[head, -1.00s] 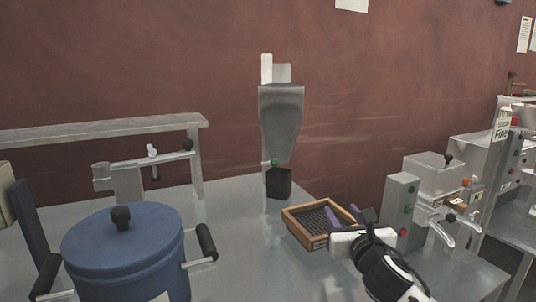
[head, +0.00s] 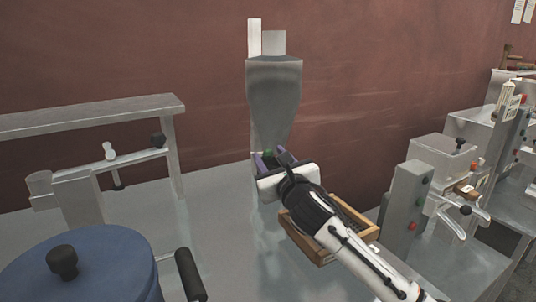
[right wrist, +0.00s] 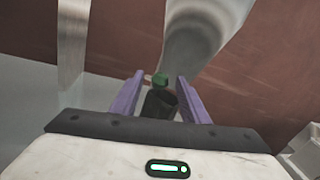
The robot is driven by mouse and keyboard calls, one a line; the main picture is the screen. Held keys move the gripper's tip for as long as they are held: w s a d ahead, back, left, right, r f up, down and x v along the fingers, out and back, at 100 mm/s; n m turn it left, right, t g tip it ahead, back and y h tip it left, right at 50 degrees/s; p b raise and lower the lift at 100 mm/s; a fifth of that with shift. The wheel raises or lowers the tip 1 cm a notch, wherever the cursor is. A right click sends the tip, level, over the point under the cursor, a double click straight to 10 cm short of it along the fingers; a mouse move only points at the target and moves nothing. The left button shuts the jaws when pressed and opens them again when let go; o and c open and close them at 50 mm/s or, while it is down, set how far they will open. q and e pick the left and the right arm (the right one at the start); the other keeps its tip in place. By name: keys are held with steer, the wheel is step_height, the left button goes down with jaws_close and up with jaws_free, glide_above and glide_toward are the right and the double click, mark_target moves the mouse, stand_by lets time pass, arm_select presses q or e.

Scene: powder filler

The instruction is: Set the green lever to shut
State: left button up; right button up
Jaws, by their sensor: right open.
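The green lever (head: 268,153) is a small green knob at the lower end of the grey filler hopper (head: 275,95). In the right wrist view the green lever (right wrist: 160,79) shows between the purple fingers, a little beyond their tips. My right gripper (head: 268,158) is open in front of it, and in the right wrist view the gripper (right wrist: 160,82) has a finger on either side. A black container (right wrist: 159,103) stands below the lever, also between the fingers; the gripper mostly hides it in the head view. I cannot tell whether the fingers touch anything. My left gripper is not in view.
A wooden tray (head: 368,236) lies under my right forearm. A blue pot (head: 110,262) stands at the front left, with a metal frame (head: 85,118) behind it. Grey dispensing machines (head: 408,200) stand at the right.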

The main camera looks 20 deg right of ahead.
steer(key=shift+w, duration=1.1)
jaws_close()
steer(key=shift+s+f+p, duration=0.15)
steer(key=shift+f+p, duration=0.3)
steer(key=shift+p, duration=0.2)
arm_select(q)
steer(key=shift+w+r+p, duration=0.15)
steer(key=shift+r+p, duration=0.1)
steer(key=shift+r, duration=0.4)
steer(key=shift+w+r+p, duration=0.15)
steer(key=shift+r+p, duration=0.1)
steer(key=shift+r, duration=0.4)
arm_select(e)
steer(key=shift+s+f, duration=0.2)
steer(key=shift+f, duration=1.1)
steer(key=shift+s+f, duration=0.2)
steer(key=shift+f, duration=1.05)
steer(key=shift+c, duration=0.3)
jaws_free()
steer(key=shift+w, duration=0.1)
steer(key=shift+o, duration=0.3)
steer(key=shift+r, duration=0.25)
